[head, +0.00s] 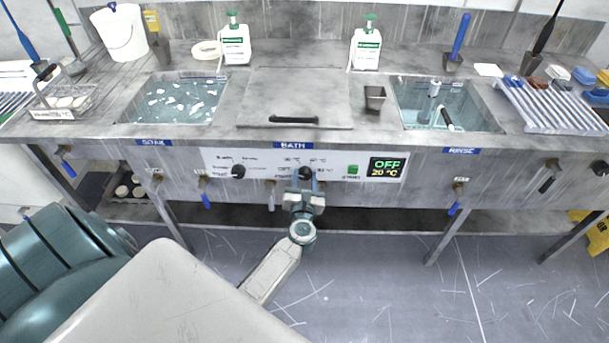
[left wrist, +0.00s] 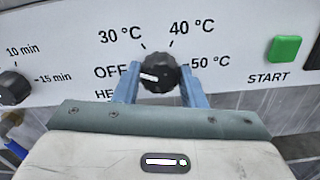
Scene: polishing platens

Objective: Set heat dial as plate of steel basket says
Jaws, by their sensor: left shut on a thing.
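The heat dial (head: 305,172) is a black ribbed knob on the white panel under the BATH label. In the left wrist view the heat dial (left wrist: 158,72) has its white mark on the left side, towards OFF; 30, 40 and 50 °C are printed around it. My left gripper (left wrist: 160,84) has one blue finger on each side of the knob and is shut on it; it also shows in the head view (head: 304,184). The steel basket (head: 87,98) stands at the far left; its white plate (head: 52,114) is too small to read.
The display (head: 387,167) reads OFF, 20 °C, beside a green START button (head: 353,170). A time dial (head: 238,171) is left of the heat dial. Valves with blue handles hang below the counter. A closed lid (head: 298,85) lies between two open sinks.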

